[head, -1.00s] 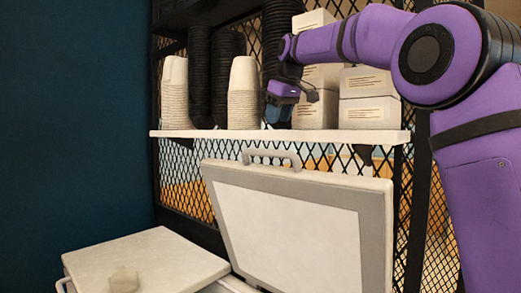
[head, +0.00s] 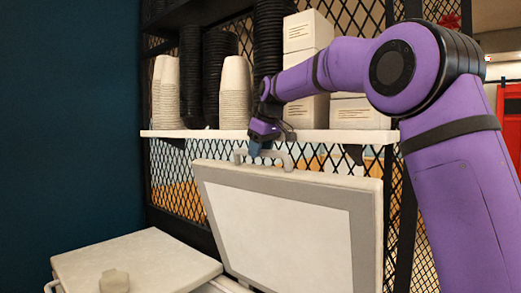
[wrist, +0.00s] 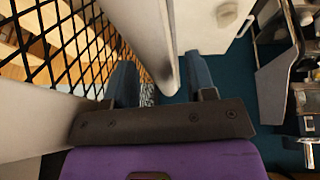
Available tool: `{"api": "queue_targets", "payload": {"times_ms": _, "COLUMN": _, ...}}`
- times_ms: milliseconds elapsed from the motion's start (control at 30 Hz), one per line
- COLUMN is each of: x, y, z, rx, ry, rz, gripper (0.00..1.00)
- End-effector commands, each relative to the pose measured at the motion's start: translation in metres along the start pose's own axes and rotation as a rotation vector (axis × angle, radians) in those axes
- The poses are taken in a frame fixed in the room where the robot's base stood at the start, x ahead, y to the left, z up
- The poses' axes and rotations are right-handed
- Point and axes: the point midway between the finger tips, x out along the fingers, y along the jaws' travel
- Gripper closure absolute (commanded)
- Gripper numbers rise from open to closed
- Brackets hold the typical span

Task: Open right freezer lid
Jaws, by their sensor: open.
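The right freezer lid (head: 285,225) stands raised and tilted back, its pale inner panel facing the head camera. A light bar handle (head: 287,160) sits on its top edge. My gripper (head: 258,153) is at the left part of this handle, just above the lid's top edge. In the wrist view my gripper (wrist: 163,85) shows two blue fingers spread apart, with a pale slab edge running between and beyond them. I cannot tell whether the fingers touch the handle. The left freezer lid (head: 140,262) lies closed, with a small block-shaped knob.
A white shelf (head: 215,134) runs close above the raised lid and holds stacked cups (head: 235,90) and white boxes (head: 305,60). Black wire mesh (head: 180,190) stands behind the lid. A dark teal wall (head: 70,120) is at the left.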

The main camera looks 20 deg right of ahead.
Motion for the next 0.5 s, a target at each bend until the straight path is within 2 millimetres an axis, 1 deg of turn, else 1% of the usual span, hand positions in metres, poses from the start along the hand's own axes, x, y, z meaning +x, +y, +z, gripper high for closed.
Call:
{"api": "queue_targets", "payload": {"times_ms": 167, "x": -0.0001, "y": 0.0001, "z": 0.0000, "rx": 0.000, "ry": 0.000, "rz": 0.000, "gripper": 0.49}}
{"api": "queue_targets", "payload": {"times_ms": 267, "x": -0.0001, "y": 0.0001, "z": 0.0000, "rx": 0.000, "ry": 0.000, "rz": 0.000, "gripper": 0.70}}
{"api": "queue_targets", "payload": {"times_ms": 300, "x": -0.0002, "y": 0.0002, "z": 0.0000, "rx": 0.000, "ry": 0.000, "rz": 0.000, "gripper": 0.79}}
{"api": "queue_targets", "payload": {"times_ms": 400, "x": -0.0002, "y": 0.0002, "z": 0.0000, "rx": 0.000, "ry": 0.000, "rz": 0.000, "gripper": 1.00}}
{"api": "queue_targets", "payload": {"times_ms": 500, "x": -0.0003, "y": 0.0001, "z": 0.0000, "rx": 0.000, "ry": 0.000, "rz": 0.000, "gripper": 1.00}}
